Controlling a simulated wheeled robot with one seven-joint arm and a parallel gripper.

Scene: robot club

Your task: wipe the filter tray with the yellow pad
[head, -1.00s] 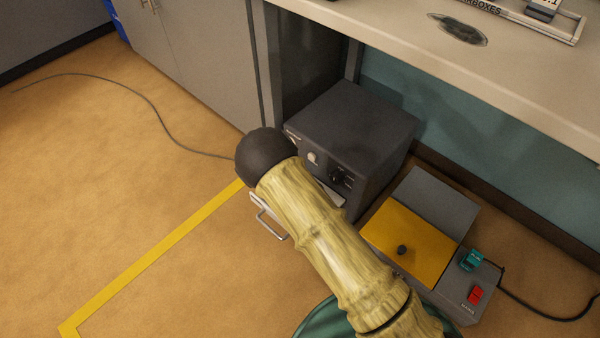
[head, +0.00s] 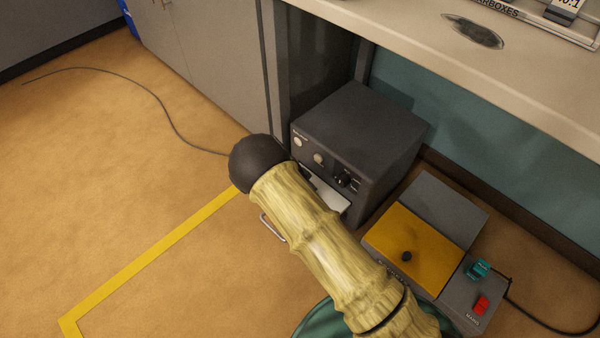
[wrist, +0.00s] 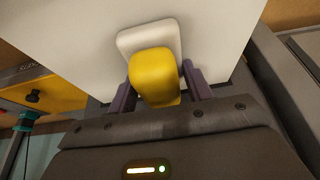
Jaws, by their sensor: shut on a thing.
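In the wrist view my gripper (wrist: 159,84) is shut on the yellow pad (wrist: 154,72), a rounded yellow block with a whitish layer (wrist: 133,43) at its far end. The pad lies over a plain pale surface that looks like the filter tray (wrist: 60,42); I cannot tell whether they touch. In the head view a pale part of the tray (head: 333,196) shows at the front of a dark grey box (head: 362,125), with a metal handle (head: 271,228) beside my arm. My arm hides the gripper, the pad and most of the tray there.
A grey unit with a yellow panel (head: 415,245), a teal switch (head: 479,268) and a red switch (head: 481,304) stands right of the box. A bench top (head: 530,65) overhangs behind. A cable (head: 150,95) lies on the floor, which is open at left.

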